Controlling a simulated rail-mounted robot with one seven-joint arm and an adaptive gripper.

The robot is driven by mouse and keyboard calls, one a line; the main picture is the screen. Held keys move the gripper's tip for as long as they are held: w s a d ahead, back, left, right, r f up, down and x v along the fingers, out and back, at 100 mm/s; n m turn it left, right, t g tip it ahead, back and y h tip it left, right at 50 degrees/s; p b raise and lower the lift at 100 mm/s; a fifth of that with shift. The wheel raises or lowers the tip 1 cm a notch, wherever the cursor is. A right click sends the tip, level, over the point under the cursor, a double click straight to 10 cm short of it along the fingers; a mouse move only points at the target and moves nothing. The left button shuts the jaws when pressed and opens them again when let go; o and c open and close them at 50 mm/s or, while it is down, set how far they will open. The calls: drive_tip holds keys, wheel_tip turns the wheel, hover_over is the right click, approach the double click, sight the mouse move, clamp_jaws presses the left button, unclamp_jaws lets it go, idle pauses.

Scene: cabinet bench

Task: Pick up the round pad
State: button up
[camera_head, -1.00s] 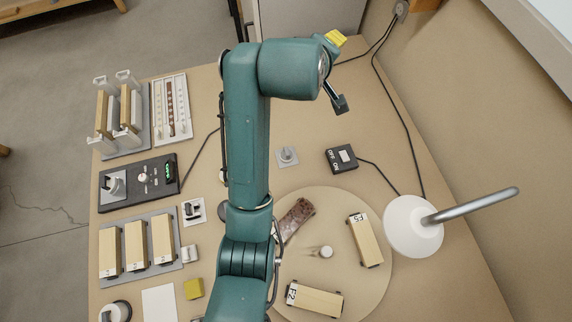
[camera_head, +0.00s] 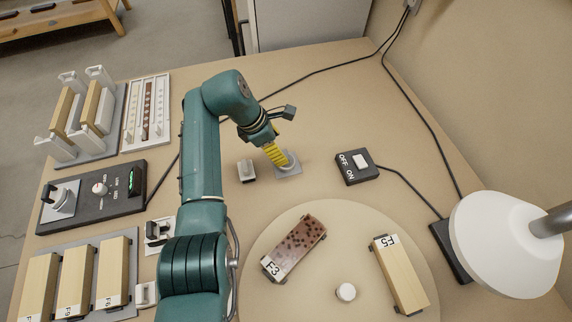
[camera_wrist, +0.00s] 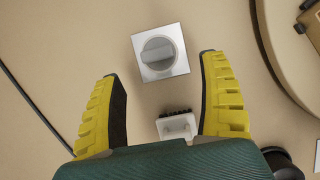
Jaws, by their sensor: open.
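A grey round pad with a raised ridge (camera_wrist: 158,57) sits on a square, light metal plate (camera_wrist: 178,69), centred ahead of my fingers in the wrist view. In the head view the plate (camera_head: 291,172) is on the bench, with the pad mostly hidden behind my fingers. My gripper (camera_head: 277,158) is open, its yellow fingers pointing down over the plate. In the wrist view my gripper (camera_wrist: 164,75) has its fingers wide apart with nothing between them. The pad looks a little beyond the fingertips; I cannot tell the exact height gap.
A small white block with dark bristles (camera_wrist: 176,126) stands close by, left of the plate in the head view (camera_head: 246,171). An OFF/ON switch box (camera_head: 356,166) is to the right. A large round disc (camera_head: 258,224) bears labelled blocks. A lamp (camera_head: 505,240) stands far right.

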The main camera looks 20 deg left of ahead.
sight(286, 154)
drive_tip(key=b+x, duration=0.4)
drive_tip(key=x, duration=0.3)
drive_tip(key=shift+w+a, duration=0.1)
drive_tip(key=shift+r, duration=0.2)
drive_tip(key=shift+c, duration=0.7)
drive_tip(key=c, duration=0.9)
